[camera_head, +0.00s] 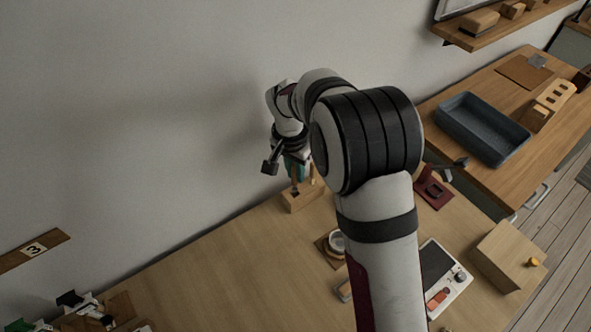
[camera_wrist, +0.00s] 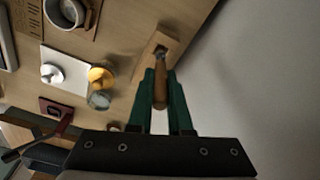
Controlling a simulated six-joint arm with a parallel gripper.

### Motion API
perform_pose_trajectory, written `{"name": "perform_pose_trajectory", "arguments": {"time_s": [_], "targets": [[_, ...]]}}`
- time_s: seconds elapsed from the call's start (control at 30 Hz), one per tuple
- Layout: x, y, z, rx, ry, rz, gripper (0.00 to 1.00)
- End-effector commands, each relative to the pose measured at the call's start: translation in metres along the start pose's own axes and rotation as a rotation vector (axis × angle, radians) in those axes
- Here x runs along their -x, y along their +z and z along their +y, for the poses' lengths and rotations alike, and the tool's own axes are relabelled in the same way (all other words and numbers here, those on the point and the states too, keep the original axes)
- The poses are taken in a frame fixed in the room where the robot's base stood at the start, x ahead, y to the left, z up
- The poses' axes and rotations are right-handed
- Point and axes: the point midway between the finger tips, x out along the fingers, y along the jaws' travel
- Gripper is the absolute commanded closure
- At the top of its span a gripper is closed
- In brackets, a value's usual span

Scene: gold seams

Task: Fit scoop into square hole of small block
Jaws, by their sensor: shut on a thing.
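My gripper (camera_wrist: 160,77) has green fingers and is shut on the scoop's wooden handle (camera_wrist: 160,96) in the wrist view. The scoop's narrower dark end points at the small wooden block (camera_wrist: 172,44) and overlaps its dark square hole. I cannot tell how far the scoop sits in the hole. In the head view, my gripper (camera_head: 297,170) points down just above the small block (camera_head: 303,199), which stands near the wall. The scoop shows there only as a thin piece between fingers and block, and the hole is hidden.
In the head view, a round cup on a wooden base (camera_head: 334,244), a dark red stand (camera_head: 433,188) and a white panel (camera_head: 441,281) are on the table. A wooden box (camera_head: 508,256) and a blue-grey tray (camera_head: 483,128) are at right. The table left of the block is clear.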

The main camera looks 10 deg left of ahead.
Motion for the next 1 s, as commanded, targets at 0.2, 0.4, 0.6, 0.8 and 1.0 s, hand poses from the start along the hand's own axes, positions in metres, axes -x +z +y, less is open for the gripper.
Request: {"name": "perform_pose_trajectory", "arguments": {"time_s": [0.2,0.4,0.6,0.8,1.0], "targets": [[-0.002,0.0,0.0,0.0,0.0,0.0,1.0],[-0.007,0.001,0.0,0.001,0.0,0.0,1.0],[-0.01,0.001,0.0,0.0,0.0,0.0,1.0],[-0.01,0.001,0.0,0.0,0.0,0.0,1.0],[-0.01,0.001,0.0,0.0,0.0,0.0,1.0]]}}
